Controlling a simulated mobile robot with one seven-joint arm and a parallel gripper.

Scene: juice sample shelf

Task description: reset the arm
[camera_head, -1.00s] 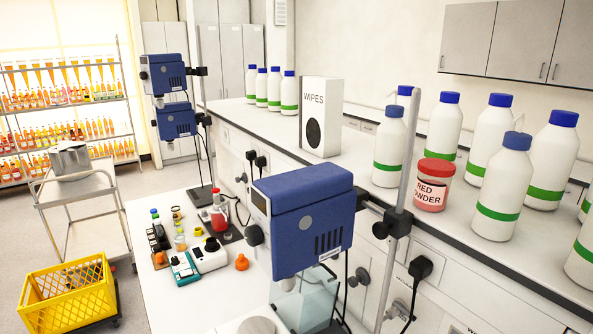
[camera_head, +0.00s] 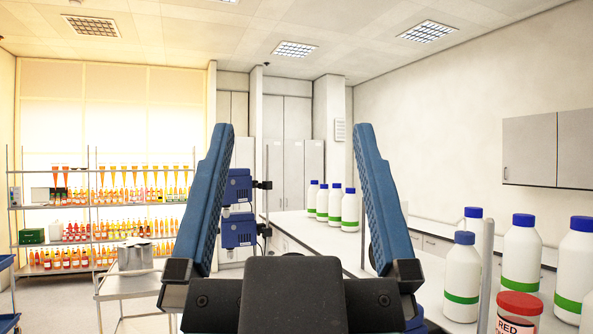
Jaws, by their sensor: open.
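My gripper (camera_head: 288,150) is in the middle of the head view, close to the camera. Its two blue fingers stand upright and wide apart, with nothing between them. Its dark body fills the bottom centre and hides part of the bench and the floor behind it.
Blue stirrer units (camera_head: 238,231) show between the fingers. White bottles (camera_head: 463,272) and a red-lidded jar (camera_head: 519,305) stand on the right bench (camera_head: 335,241).

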